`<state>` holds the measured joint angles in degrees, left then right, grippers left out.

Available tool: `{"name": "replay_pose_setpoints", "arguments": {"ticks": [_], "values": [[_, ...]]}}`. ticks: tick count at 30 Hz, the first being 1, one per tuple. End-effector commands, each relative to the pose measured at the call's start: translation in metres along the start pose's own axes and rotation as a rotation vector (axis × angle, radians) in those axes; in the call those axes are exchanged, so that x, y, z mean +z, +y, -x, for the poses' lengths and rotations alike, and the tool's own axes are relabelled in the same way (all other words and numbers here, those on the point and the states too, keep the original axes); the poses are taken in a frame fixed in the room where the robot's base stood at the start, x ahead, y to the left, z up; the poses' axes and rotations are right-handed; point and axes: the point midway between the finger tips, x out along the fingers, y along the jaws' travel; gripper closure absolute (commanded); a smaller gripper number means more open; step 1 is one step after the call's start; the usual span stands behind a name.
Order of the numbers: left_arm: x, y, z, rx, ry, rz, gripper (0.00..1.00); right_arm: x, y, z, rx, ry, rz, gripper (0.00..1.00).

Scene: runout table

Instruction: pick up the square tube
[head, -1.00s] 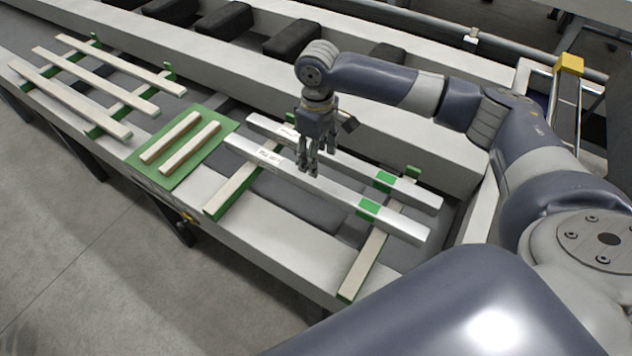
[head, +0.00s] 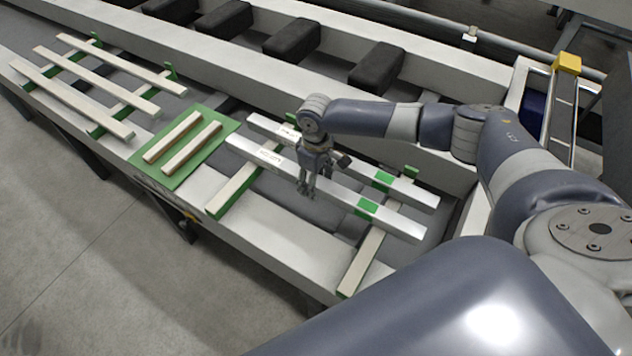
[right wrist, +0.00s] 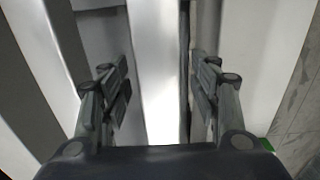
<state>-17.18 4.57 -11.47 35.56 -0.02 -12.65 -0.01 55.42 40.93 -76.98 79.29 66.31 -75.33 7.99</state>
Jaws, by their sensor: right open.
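Two silver square tubes lie side by side across wooden bearers on the table, a front tube (head: 396,219) and a back tube (head: 410,190). Each has a green band and a printed label. My right gripper (head: 307,189) points down over the middle of the front tube, open. In the right wrist view a bright straight bar, which looks like the front tube (right wrist: 156,85), runs between the two open fingers (right wrist: 163,82), with gaps on both sides. Neither finger visibly touches it. The fingers hide a short part of the front tube in the head view. My left gripper is not in view.
The bearers (head: 364,262) have green edges. A green mat (head: 178,180) with two short wooden strips lies left of the tubes. Longer wooden strips (head: 75,97) rest on green bearers at the far left. Black blocks (head: 293,40) sit behind a pale rail (head: 330,85).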

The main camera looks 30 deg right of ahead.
Motion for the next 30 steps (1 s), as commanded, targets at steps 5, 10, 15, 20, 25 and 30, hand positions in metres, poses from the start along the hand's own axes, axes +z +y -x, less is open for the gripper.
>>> {"name": "replay_pose_setpoints", "arguments": {"ticks": [5, 10, 15, 20, 25, 30], "values": [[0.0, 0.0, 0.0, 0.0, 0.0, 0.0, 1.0, 0.0, 0.0, 0.0, 0.0, 0.0, 0.0, 0.59], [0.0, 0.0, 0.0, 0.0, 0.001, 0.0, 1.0, 0.0, 0.0, 0.001, 0.0, 0.0, 0.0, 0.98], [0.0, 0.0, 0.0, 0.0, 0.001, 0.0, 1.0, -0.001, 0.001, 0.002, 0.001, 0.003, 0.0, 1.0], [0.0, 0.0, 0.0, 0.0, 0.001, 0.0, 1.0, -0.001, 0.001, 0.003, 0.001, 0.003, 0.0, 1.0], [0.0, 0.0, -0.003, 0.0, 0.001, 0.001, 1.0, -0.002, 0.001, 0.009, 0.0, 0.006, 0.0, 1.0], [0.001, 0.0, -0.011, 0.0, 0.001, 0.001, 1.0, -0.002, 0.001, 0.028, 0.001, 0.008, 0.0, 1.0]]}}
